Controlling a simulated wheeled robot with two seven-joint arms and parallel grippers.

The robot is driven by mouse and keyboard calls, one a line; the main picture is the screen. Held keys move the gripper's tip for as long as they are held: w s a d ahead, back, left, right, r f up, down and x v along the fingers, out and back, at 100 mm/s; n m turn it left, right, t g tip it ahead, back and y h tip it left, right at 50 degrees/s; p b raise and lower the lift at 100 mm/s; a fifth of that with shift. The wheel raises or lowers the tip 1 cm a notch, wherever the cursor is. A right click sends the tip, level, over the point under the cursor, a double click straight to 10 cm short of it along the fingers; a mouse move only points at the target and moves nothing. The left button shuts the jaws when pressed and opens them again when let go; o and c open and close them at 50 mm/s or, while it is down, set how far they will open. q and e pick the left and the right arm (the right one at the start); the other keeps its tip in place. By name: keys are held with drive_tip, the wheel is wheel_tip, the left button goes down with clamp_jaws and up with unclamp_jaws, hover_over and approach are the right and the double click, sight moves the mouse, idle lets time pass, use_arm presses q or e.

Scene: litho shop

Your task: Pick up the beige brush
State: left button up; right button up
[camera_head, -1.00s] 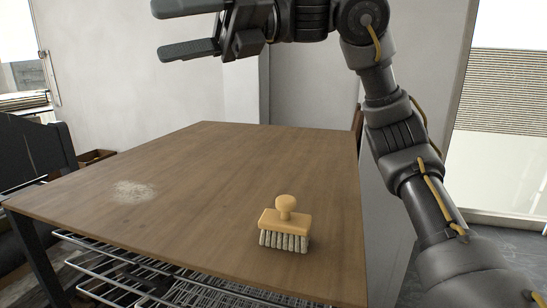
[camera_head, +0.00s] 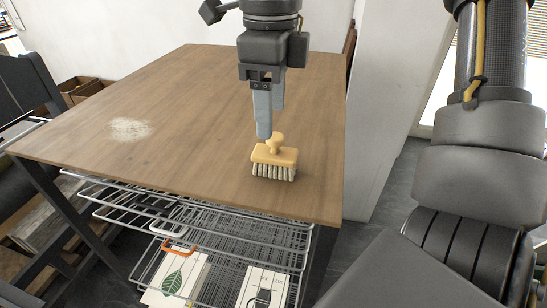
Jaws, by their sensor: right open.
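The beige brush (camera_head: 273,160) stands upright on its pale bristles near the front right of the wooden table (camera_head: 190,110), its round knob on top. My right gripper (camera_head: 268,132) points down just above and behind the brush. Its grey fingers reach to about the knob's height in the picture and partly overlap the knob. The fingers are open; I cannot tell whether they touch the knob. My left gripper is not in view.
A pale powdery patch (camera_head: 131,129) lies on the left of the tabletop. Under the table, wire racks (camera_head: 200,220) stick out at the front, with printed sheets (camera_head: 178,276) on a lower one. The rest of the tabletop is clear. A brown box (camera_head: 80,88) is behind on the left.

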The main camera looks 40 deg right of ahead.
sight(275, 151)
drive_tip(key=shift+d+f+b, duration=0.1)
drive_tip(key=shift+f+b, duration=0.3)
drive_tip(key=shift+f, duration=1.9)
drive_tip(key=f, duration=0.5)
drive_tip(key=shift+d+p, duration=0.35)
drive_tip(key=shift+d, duration=0.05)
drive_tip(key=shift+a+r, duration=0.1)
drive_tip(key=shift+c, duration=0.3)
drive_tip(key=c, duration=1)
